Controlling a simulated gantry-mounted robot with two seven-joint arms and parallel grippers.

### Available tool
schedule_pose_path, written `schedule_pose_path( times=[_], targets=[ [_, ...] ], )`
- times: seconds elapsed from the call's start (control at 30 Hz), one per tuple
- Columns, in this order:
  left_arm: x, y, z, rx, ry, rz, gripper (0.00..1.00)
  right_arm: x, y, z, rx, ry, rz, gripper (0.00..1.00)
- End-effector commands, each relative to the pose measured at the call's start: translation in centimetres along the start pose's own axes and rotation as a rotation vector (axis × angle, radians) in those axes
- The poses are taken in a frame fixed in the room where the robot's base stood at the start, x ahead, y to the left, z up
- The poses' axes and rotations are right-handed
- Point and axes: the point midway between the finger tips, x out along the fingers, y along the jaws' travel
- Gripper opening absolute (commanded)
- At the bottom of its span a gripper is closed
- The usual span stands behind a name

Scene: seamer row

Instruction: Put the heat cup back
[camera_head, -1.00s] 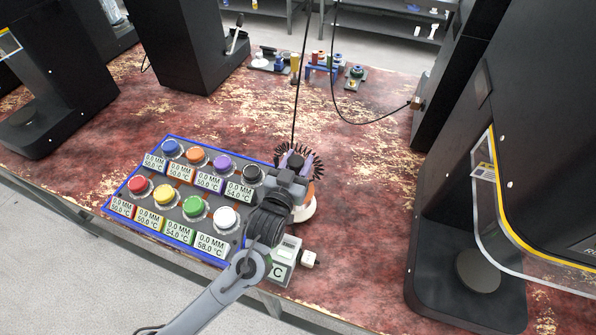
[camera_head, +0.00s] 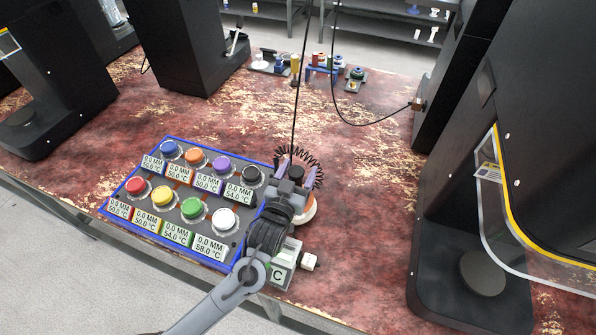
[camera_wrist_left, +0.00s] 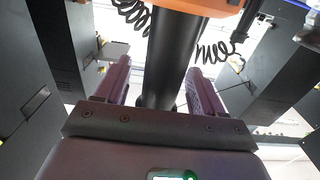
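The heat cup appears to be the device at the right end of the button panel, with a black upright handle (camera_wrist_left: 168,60) and an orange and white round body (camera_head: 306,212). My left gripper (camera_head: 298,177) is over it, its two purple fingers either side of the black handle. The arm hides much of the body. My right gripper is not in view.
A blue-edged panel (camera_head: 120,212) with several coloured buttons and readouts lies left of the gripper. A small grey box marked C (camera_head: 283,270) stands in front. Black machines (camera_head: 470,230) stand right and back left.

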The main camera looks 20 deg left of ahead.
Motion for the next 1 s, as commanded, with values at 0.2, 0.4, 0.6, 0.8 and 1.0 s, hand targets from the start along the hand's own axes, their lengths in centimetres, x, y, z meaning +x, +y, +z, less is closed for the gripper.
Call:
schedule_pose_path(
  times=[0.2,0.4,0.6,0.8,1.0],
  targets=[
    [0.0,0.0,-0.3,0.0,0.002,0.0,0.68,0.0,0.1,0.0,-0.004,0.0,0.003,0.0],
    [-2.0,0.0,-0.4,-0.002,-0.002,0.001,0.68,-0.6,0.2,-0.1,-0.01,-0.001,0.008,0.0],
    [-5.7,0.0,-0.4,-0.002,-0.003,0.001,0.68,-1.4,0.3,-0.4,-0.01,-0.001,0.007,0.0],
    [-9.1,0.0,-0.4,-0.001,-0.002,0.001,0.68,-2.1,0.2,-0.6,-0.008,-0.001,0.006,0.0],
    [-11.3,0.0,-0.3,-0.001,-0.001,0.0,0.68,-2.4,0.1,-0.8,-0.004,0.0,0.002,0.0]
  ],
)
